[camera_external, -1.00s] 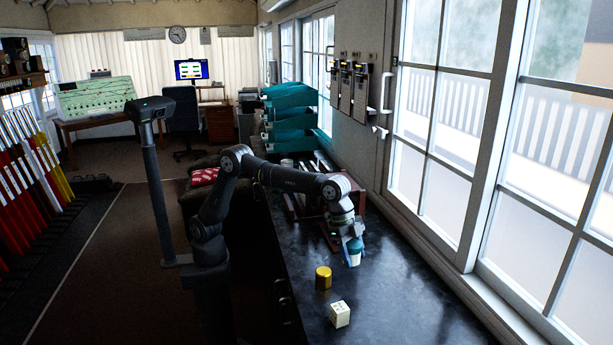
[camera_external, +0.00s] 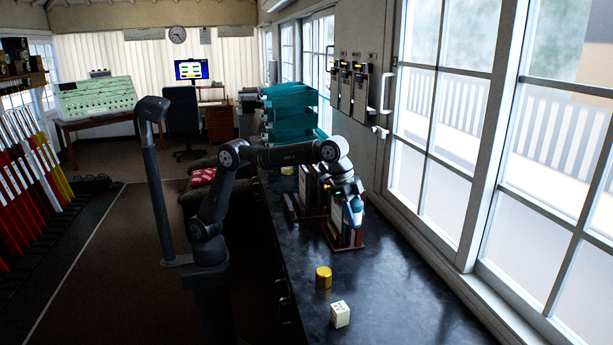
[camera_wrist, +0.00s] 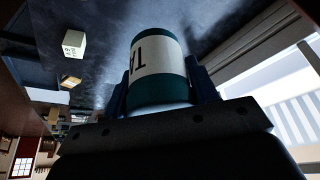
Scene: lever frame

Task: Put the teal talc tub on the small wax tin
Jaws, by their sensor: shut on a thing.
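The teal talc tub, with a white label, is held in my gripper (camera_external: 353,205), which is shut on it. In the wrist view the tub (camera_wrist: 158,55) fills the space between the two fingers, its label reading "TA". In the external view the tub (camera_external: 355,212) is in the air in front of a dark red rack. A yellow cylindrical tin (camera_external: 323,277) stands on the dark worktop, nearer the camera; it also shows in the wrist view (camera_wrist: 72,81). A small yellow item (camera_external: 287,170) sits farther back. I cannot tell which yellow one is the small wax tin.
A white box (camera_external: 340,314) stands on the worktop (camera_external: 400,300) near the yellow tin. Teal trays (camera_external: 290,110) are stacked behind. Windows line the right side. The front right worktop is clear.

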